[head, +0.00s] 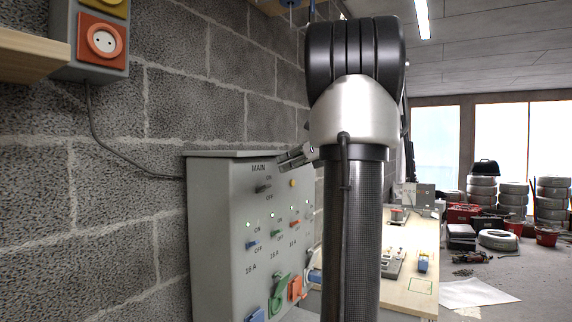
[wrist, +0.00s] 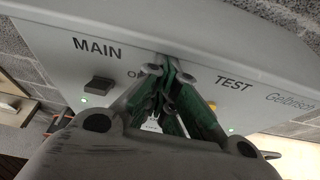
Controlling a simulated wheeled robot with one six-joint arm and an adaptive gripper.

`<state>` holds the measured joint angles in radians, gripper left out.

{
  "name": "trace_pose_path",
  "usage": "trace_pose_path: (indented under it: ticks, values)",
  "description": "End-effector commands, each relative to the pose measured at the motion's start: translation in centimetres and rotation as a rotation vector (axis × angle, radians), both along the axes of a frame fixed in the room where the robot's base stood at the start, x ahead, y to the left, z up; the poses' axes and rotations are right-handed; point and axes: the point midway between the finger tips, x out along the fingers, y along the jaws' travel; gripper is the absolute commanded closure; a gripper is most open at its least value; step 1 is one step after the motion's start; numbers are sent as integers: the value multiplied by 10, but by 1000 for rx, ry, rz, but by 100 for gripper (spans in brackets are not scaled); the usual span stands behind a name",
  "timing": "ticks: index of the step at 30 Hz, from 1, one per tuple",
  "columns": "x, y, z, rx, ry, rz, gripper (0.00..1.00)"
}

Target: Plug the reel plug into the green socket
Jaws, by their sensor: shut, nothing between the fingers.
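A grey panel box (head: 212,230) on the block wall carries a row of coloured sockets low on its front. The green socket (head: 276,296) sits between a blue socket (head: 257,315) and an orange-red one (head: 295,288). I cannot make out the reel plug for certain in either view. My gripper (head: 295,157) is by the upper part of the panel, well above the green socket. In the wrist view my gripper (wrist: 165,75) has its fingertips together in front of the panel, between the words MAIN and TEST, with nothing held. Whether the tips touch the panel is unclear.
The dark MAIN switch (wrist: 98,85) is left of my fingers. Small switches with lit green lamps line the panel. A wooden bench (head: 410,292) stands behind my arm. Stacked tyres (head: 482,195) stand far right.

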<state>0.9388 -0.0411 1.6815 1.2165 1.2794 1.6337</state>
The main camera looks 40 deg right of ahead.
Motion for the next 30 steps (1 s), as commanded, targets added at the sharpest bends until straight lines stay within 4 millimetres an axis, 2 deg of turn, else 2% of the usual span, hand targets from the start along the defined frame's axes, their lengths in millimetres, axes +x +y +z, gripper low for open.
trace_pose_path:
  ticks: [1, 7, 8, 15, 21, 25, 30]
  values:
    - [28, 11, 107, 60, -282, -17, 82]
    - [11, 4, 100, 50, -248, -19, 80]
    - [5, 2, 97, 47, -238, -20, 77]
    - [-46, -17, 73, 25, -132, -13, 77]
    - [-82, -31, 54, 12, -53, -8, 77]
    - [-96, -36, 46, 6, -20, -4, 77]
    - [-104, -38, 42, 2, -1, -1, 77]
